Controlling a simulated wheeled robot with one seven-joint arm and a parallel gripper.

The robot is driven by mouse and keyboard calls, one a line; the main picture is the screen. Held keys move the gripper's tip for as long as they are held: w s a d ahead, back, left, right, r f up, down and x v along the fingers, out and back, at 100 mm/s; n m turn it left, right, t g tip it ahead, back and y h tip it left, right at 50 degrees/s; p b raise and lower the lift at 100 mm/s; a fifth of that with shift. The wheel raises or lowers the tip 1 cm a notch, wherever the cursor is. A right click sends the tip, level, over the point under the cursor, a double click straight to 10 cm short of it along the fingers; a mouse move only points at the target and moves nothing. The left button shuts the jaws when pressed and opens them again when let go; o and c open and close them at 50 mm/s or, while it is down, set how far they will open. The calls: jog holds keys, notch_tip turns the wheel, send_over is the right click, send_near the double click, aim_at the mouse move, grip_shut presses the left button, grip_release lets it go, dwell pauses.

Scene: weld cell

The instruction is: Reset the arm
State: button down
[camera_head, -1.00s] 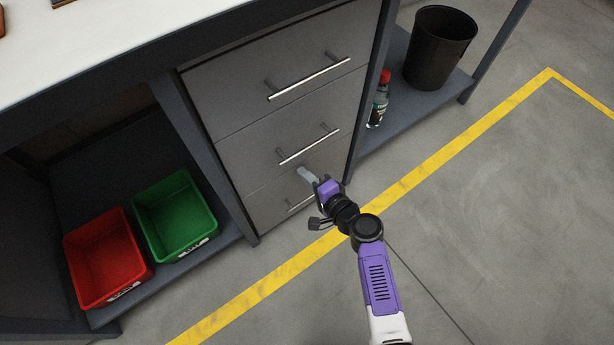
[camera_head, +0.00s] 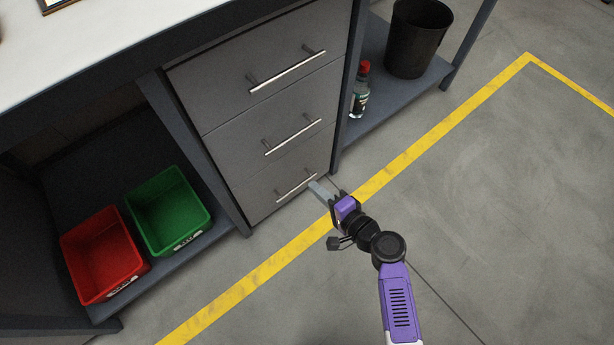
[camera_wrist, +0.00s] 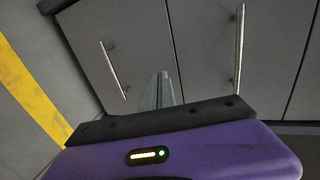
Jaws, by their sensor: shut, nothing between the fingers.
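My gripper (camera_head: 321,190) is at the end of my purple and black arm, in front of the bottom drawer in the head view. Its grey fingers are together with nothing between them, and they point toward the drawer fronts. In the wrist view the shut fingers (camera_wrist: 157,90) show at the middle, in front of the grey drawer unit. The fingertips appear near the bottom drawer handle (camera_head: 296,188), but I cannot tell the exact gap.
The drawer unit (camera_head: 240,125) has its drawers shut. A red bin (camera_head: 98,262) and a green bin (camera_head: 168,212) sit on the left lower shelf. A bottle (camera_head: 360,90) and a black bucket (camera_head: 417,40) stand on the right shelf. Open floor (camera_head: 500,190) lies to the right.

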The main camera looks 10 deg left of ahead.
jog(key=shift+v, duration=1.15)
jog(key=shift+d, duration=0.1)
